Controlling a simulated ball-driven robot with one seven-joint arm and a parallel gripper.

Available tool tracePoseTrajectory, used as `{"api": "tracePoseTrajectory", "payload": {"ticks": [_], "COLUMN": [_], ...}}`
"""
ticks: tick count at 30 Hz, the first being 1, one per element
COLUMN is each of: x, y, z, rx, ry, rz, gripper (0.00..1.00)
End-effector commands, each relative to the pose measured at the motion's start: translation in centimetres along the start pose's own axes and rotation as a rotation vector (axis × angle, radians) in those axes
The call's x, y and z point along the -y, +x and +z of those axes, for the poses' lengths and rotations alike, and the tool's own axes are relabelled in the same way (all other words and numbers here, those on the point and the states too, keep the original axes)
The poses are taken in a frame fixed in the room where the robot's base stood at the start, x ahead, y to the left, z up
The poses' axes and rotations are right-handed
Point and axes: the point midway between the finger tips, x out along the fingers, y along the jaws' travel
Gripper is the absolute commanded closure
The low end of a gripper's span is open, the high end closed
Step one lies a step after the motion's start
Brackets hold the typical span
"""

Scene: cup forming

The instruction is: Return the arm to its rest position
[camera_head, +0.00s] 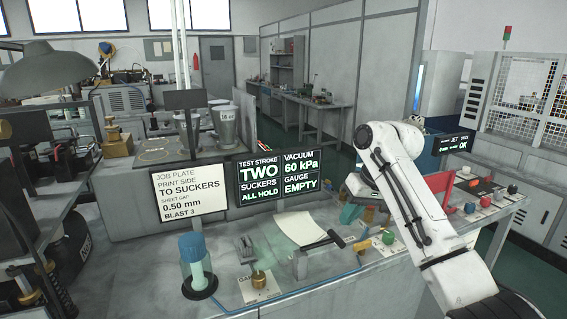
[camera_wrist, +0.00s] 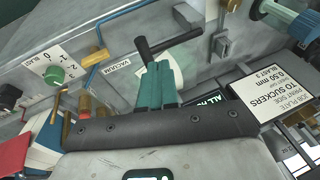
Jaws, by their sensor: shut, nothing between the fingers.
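My gripper (camera_wrist: 157,70) shows in the wrist view with its two teal fingers shut side by side and nothing between them. In that view its tips are beside a black lever handle (camera_wrist: 168,42); I cannot tell whether they touch it. My white arm (camera_head: 415,205) rises from the lower right in the head view and bends at a high elbow over the bench.
The black lever (camera_head: 318,244) stands on the grey bench by a pale sheet (camera_head: 298,228). A green knob (camera_head: 388,238) is to its right. Red and blue items (camera_wrist: 40,138) show near the gripper.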

Motion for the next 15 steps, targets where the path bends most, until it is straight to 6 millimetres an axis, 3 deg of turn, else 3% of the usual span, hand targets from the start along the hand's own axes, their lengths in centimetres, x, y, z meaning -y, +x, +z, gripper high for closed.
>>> {"api": "tracePoseTrajectory", "payload": {"ticks": [1, 6, 11, 15], "x": [0.2, 0.6, 0.8, 0.7], "y": [2.2, 8.7, 13.9, 17.4], "z": [1.2, 6.1, 11.7, 17.3], "rx": [0.010, 0.018, 0.020, 0.024], "ry": [-0.003, -0.003, 0.014, 0.040], "rz": [-0.010, -0.025, -0.027, -0.017], "gripper": [1.00, 1.00, 1.00, 1.00]}}
